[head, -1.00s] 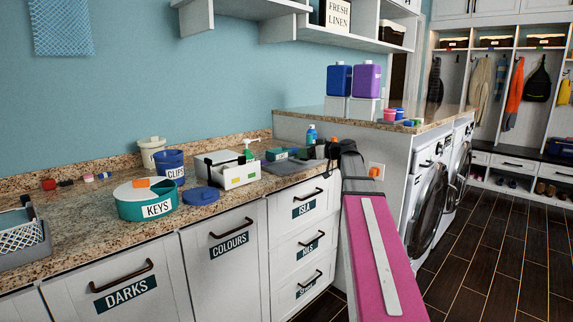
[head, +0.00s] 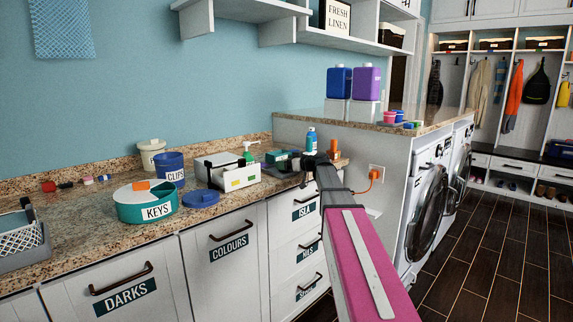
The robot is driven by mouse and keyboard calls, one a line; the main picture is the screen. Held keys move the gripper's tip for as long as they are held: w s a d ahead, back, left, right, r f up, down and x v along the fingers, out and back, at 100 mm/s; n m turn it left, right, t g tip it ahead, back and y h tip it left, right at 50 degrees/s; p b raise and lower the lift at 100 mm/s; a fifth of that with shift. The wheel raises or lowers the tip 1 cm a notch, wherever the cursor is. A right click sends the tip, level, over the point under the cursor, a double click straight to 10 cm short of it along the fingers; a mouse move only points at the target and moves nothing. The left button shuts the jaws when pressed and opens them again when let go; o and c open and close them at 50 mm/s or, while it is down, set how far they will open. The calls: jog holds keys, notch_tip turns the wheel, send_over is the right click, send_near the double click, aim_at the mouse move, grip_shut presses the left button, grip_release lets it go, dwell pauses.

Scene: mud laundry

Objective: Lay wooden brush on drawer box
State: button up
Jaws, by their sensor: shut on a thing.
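My gripper (head: 305,164) is at the end of my pink arm, over the counter's right part near the back corner. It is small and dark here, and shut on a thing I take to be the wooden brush. The brush's shape is too small and too hidden by the gripper to make out. I see a clear gap between the two.
A teal KEYS tub (head: 135,206), blue lid (head: 201,197), blue CLIPS tub (head: 170,168) and pale bucket (head: 151,152) stand left of the box. A green-topped pump bottle (head: 249,152) is behind it. A blue bottle (head: 311,140) and a teal item (head: 275,156) are near my gripper.

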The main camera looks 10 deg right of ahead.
jog(key=shift+f, duration=0.1)
jog(key=o, duration=0.7)
